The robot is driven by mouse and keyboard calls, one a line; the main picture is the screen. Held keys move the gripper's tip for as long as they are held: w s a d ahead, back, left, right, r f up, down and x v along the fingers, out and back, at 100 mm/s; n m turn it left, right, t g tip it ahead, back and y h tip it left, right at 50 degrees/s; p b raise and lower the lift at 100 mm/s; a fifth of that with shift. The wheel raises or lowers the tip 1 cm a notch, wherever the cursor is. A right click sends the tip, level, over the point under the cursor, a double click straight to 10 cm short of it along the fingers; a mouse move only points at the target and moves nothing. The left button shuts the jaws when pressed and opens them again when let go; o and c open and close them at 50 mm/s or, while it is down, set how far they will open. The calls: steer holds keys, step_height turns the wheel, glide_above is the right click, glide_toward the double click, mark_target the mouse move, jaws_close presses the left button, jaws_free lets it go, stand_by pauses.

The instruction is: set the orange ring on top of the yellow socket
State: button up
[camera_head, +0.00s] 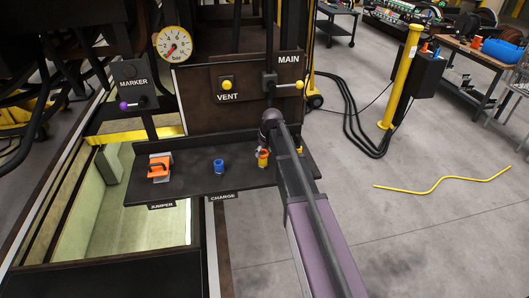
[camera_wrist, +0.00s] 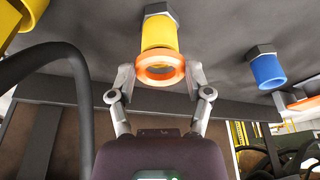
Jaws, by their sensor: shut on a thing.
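The yellow socket (camera_head: 262,161) stands upright on the dark shelf, partly hidden by my arm in the head view. In the wrist view, which looks inverted, the yellow socket (camera_wrist: 158,33) hangs from the shelf surface. The orange ring (camera_wrist: 160,70) is at the socket's free end and lined up with it. My gripper (camera_wrist: 160,78) is shut on the ring, one finger on each side. In the head view my gripper (camera_head: 265,147) is right over the socket. I cannot tell whether the ring touches the socket or is slightly above it.
A blue socket (camera_head: 219,165) and an orange-handled plug (camera_head: 160,168) sit on the shelf (camera_head: 190,188) to the left. Behind stands a panel with a VENT knob (camera_head: 226,85), a MAIN lever (camera_head: 287,86) and a gauge (camera_head: 174,44). Floor to the right is mostly clear.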

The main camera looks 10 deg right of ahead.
steer(key=shift+f+b, duration=0.35)
steer(key=shift+f, duration=0.1)
steer(key=o, duration=0.8)
steer(key=shift+o, duration=0.2)
steer(key=shift+r, duration=0.25)
steer(key=shift+r+p, duration=0.45)
steer(key=shift+p, duration=0.25)
steer(key=p+v, duration=1.1)
steer(key=shift+r, duration=0.35)
steer(key=shift+s+d, duration=0.1)
steer(key=s+m+g, duration=0.1)
steer(key=s+m, duration=0.1)
steer(key=s, duration=1)
steer(key=s+a+m+g+h, duration=0.1)
steer(key=s+m+g, duration=0.1)
steer(key=s, duration=1.1)
steer(key=shift+a+f+m, duration=0.25)
steer(key=shift+f+m, duration=0.05)
steer(key=shift+f, duration=0.05)
